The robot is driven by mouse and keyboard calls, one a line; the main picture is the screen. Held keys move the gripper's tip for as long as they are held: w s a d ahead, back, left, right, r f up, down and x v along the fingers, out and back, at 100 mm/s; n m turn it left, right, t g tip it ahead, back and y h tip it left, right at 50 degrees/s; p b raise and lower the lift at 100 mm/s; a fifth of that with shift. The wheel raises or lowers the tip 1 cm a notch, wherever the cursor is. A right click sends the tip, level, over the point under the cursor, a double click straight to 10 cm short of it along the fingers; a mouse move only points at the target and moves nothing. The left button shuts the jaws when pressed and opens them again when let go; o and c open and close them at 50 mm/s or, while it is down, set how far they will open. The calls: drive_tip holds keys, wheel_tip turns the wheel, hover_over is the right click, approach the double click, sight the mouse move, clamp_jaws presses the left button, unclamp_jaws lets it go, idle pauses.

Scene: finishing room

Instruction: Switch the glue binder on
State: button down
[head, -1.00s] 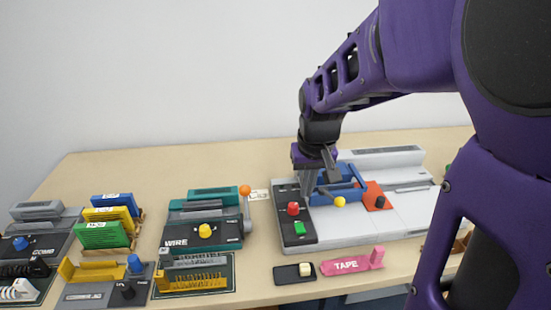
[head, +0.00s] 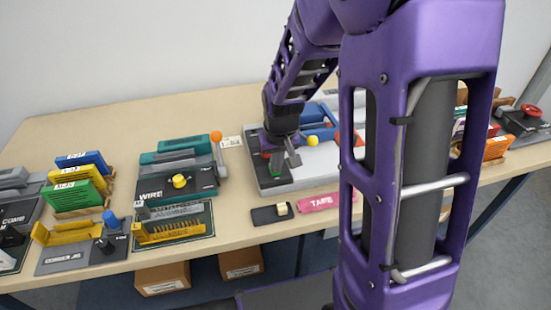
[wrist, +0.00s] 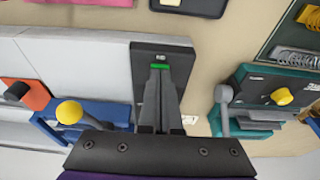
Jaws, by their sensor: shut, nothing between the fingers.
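The glue binder (head: 321,167) is a long pale grey machine with a dark control panel (head: 285,182) at its left end. A green button (wrist: 159,67) shows on the panel in the wrist view, right at my fingertips; whether they touch it I cannot tell.
A teal wire binder (head: 195,182) with an orange-knobbed lever (head: 216,137) stands to the left. My arm covers the binder's right part.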

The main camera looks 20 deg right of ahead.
drive_tip(key=shift+f, duration=0.1)
drive_tip(key=shift+s+f+b, duration=0.1)
drive_tip(key=shift+f+b, duration=0.2)
drive_tip(key=shift+b, duration=0.1)
drive_tip(key=shift+r, duration=0.1)
drive_tip(key=shift+w+r+p, duration=0.35)
drive_tip(key=shift+w, duration=0.35)
